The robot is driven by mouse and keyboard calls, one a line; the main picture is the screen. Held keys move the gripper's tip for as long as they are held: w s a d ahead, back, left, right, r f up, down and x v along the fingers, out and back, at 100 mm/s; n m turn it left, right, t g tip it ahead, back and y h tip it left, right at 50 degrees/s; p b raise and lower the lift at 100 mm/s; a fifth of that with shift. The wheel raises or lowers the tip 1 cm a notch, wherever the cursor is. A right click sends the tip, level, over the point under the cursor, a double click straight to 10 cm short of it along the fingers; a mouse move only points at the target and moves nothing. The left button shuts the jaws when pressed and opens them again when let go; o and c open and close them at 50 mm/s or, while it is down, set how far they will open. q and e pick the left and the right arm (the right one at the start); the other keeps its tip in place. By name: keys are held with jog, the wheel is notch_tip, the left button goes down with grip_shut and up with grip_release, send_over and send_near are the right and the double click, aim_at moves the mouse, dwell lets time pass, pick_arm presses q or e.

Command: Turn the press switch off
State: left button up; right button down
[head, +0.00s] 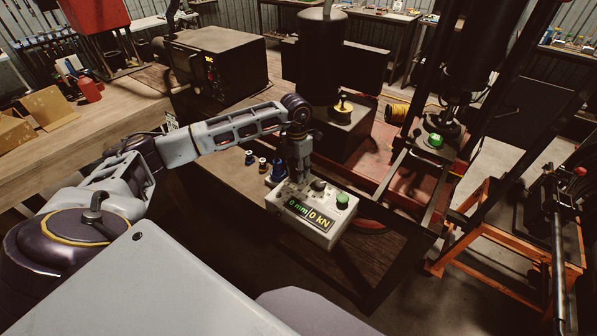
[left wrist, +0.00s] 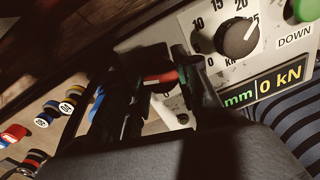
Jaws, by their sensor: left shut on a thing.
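The press control box (head: 313,222) is pale grey, with a lit display reading 0 mm and 0 kN, a dark knob (head: 318,185) and a green button (head: 342,201). My left gripper (head: 298,180) points down onto the box's upper left. In the left wrist view the left gripper (left wrist: 158,88) has its fingers on either side of a small red switch (left wrist: 160,77) and is shut on it. The fingers hide much of the switch, so its position cannot be read. The box's dial (left wrist: 240,37) and DOWN button (left wrist: 305,9) are beside it. My right gripper is not in view.
Several small coloured fittings (head: 262,165) stand on the table left of the box. A black machine (head: 215,62) stands behind on the bench. The press frame (head: 440,135) stands to the right, and an orange stand (head: 490,225) is farther right.

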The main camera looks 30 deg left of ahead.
pick_arm(q)
jog(key=n+b, duration=0.1)
jog(key=n, duration=0.5)
jog(key=shift+n+b, duration=0.35)
jog(key=shift+n, duration=0.05)
jog(key=n+b, duration=0.1)
jog(key=n, duration=0.5)
jog(key=shift+t, duration=0.3)
jog(key=shift+r, duration=0.1)
jog(key=o, duration=1.1)
jog(key=shift+c, duration=0.2)
jog(key=shift+s, duration=0.1)
notch_tip(320, 180, up, 12)
jog(key=shift+s+a, duration=0.2)
jog(key=shift+a, duration=0.05)
dwell(0.4)
